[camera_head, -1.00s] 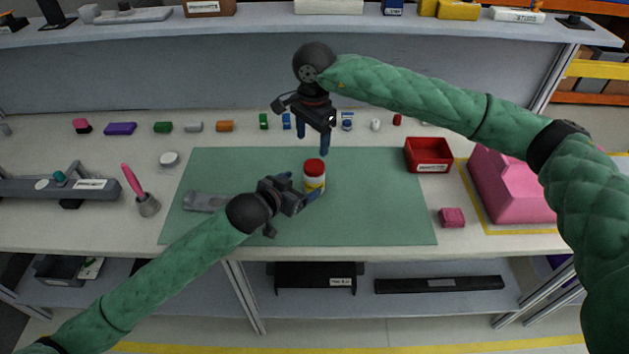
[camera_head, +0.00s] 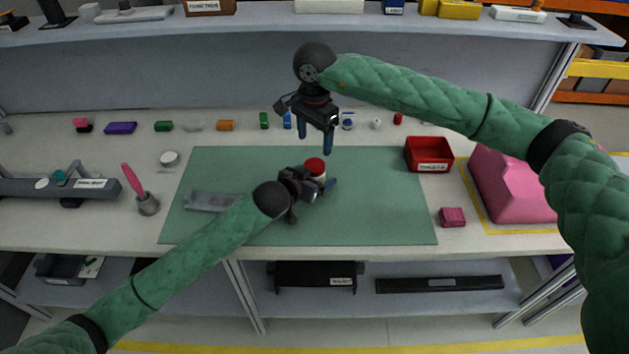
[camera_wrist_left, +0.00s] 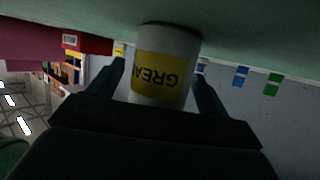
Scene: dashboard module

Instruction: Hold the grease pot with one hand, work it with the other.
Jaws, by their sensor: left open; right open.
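The grease pot (camera_head: 316,166) is white with a red lid and stands upright on the green mat (camera_head: 380,215). In the left wrist view its yellow label (camera_wrist_left: 161,80) shows upside down. My left gripper (camera_head: 322,185) is open, with its fingers on either side of the pot's body; whether they touch it I cannot tell. In the left wrist view the pot sits between the two fingers. My right gripper (camera_head: 314,138) is open and empty above and behind the pot, with its fingers pointing down.
A grey tool (camera_head: 210,201) lies on the mat at left, near my left forearm. A red bin (camera_head: 429,155) stands at the mat's right edge, with a pink block (camera_head: 452,217) and a large pink piece (camera_head: 510,190) beyond. Small coloured parts line the back. The mat's front right is clear.

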